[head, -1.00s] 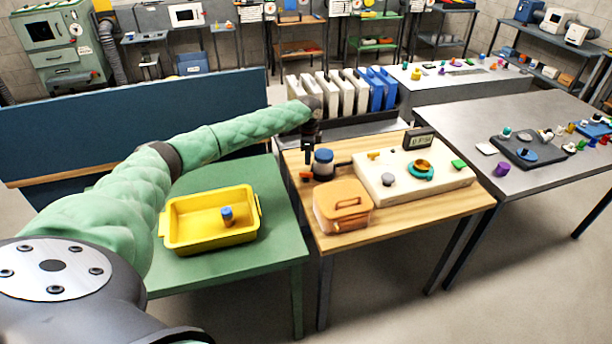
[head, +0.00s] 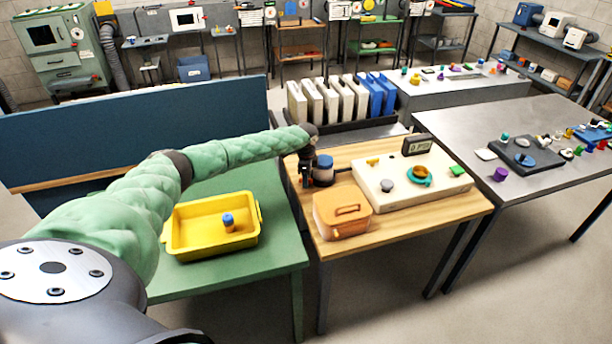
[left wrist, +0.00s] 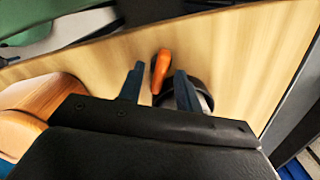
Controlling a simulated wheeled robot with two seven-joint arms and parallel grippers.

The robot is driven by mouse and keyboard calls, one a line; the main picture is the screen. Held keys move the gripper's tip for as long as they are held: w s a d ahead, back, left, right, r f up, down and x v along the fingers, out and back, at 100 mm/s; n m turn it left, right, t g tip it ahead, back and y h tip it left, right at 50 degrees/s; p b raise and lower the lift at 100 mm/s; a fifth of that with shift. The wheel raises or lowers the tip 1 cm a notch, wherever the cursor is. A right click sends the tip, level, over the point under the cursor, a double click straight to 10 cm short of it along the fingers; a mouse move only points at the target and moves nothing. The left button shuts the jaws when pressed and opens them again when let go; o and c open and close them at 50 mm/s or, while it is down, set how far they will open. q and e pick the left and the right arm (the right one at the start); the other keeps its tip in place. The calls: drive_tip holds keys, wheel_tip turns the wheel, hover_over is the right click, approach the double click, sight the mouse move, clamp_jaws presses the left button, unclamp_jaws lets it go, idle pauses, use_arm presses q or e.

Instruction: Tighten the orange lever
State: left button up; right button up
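The orange lever (left wrist: 161,70) shows in the left wrist view between my two fingertips, beside a dark round base (left wrist: 203,97) partly covered by the right-hand finger. My left gripper (left wrist: 159,80) is open around the lever, with a gap visible on at least one side; I cannot tell whether a finger touches it. In the head view my left gripper (head: 306,183) is low over the wooden table, just left of a dark canister with a blue top (head: 323,163). The lever is hidden behind the gripper there. My right gripper is not in view.
An orange case (head: 342,222) stands close in front of the gripper. A cream panel with knobs (head: 440,187) lies to the right on the wooden table (head: 408,219). A yellow tray (head: 190,244) holding a small blue-topped piece is on the green table. A rack of white and blue upright pieces stands behind.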

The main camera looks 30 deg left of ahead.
use_arm(q)
drive_tip(key=shift+f, duration=0.15)
clamp_jaws()
